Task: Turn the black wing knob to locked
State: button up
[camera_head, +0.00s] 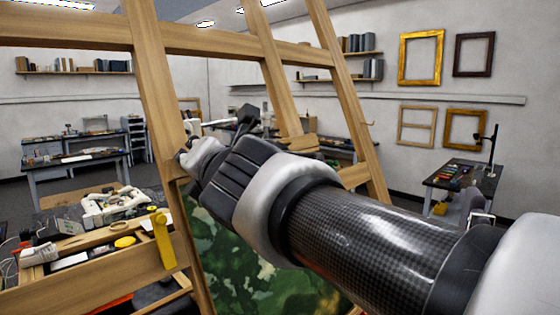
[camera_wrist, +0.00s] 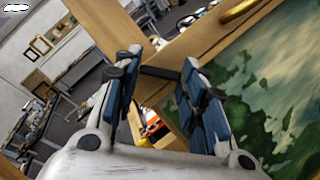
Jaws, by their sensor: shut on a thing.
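The black wing knob (camera_wrist: 160,73) shows in the wrist view as a dark bar between my fingertips, against the pale wooden beam of the easel. My gripper (camera_wrist: 157,65) is shut on it, one blue-padded finger at each end. Much of the knob is hidden by the fingers, and I cannot read any locked mark. In the head view my arm reaches from the lower right to the easel (camera_head: 157,110), and my wrist and arm hide the knob there.
A green painting (camera_head: 232,258) stands on the easel behind my arm; it also shows in the wrist view (camera_wrist: 265,90). A yellow clamp-like piece (camera_head: 162,240) sits on the lower wooden bar. Workbenches (camera_head: 75,160) stand at left, with a side table (camera_head: 462,180) at right.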

jog(key=m+g+p, duration=0.2)
jog(key=m+p, duration=0.4)
jog(key=m, duration=0.1)
jog(key=r+m+g+h+p, duration=0.1)
jog(key=m+g+p, duration=0.2)
jog(key=m+p, duration=0.4)
jog(key=w+m+g+h+p, duration=0.1)
jog(key=m+g+p, duration=0.2)
jog(key=m+p, duration=0.3)
jog(key=shift+r+m, duration=0.2)
jog(key=shift+m, duration=1.3)
jog(key=shift+g, duration=0.3)
jog(key=o, duration=1.1)
jog(key=shift+c, duration=0.2)
jog(key=shift+r, duration=0.1)
jog(key=v, duration=1.2)
